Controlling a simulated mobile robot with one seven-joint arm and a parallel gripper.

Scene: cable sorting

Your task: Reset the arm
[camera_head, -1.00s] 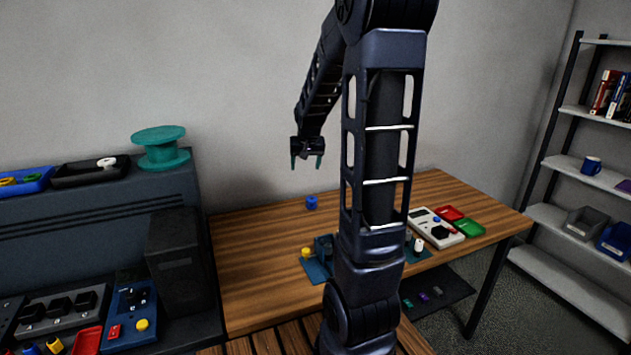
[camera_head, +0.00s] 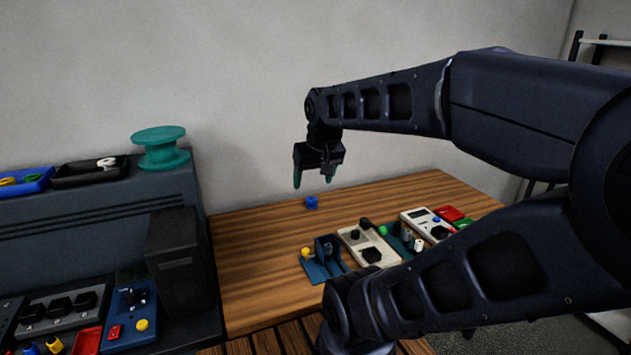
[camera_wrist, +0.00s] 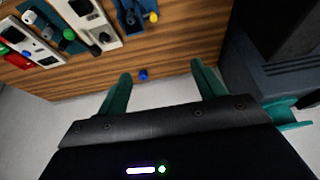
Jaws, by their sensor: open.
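My gripper (camera_head: 313,179) hangs above the back part of the wooden table (camera_head: 250,255), its two teal fingers pointing down. It is open, with nothing between the fingers. A small blue spool-like piece (camera_head: 311,202) lies on the table below it, apart from the fingers. In the wrist view my gripper (camera_wrist: 160,82) shows its fingers spread wide, with the blue piece (camera_wrist: 143,74) in the gap between them as seen from there. My arm bends out to the right and covers the right front of the table.
Blue (camera_head: 322,262) and white (camera_head: 368,248) devices stand on the table, with red (camera_head: 450,213) and green trays at right. A teal spool (camera_head: 160,148) and black tray (camera_head: 90,172) top the dark cabinet at left. The table's left part is clear.

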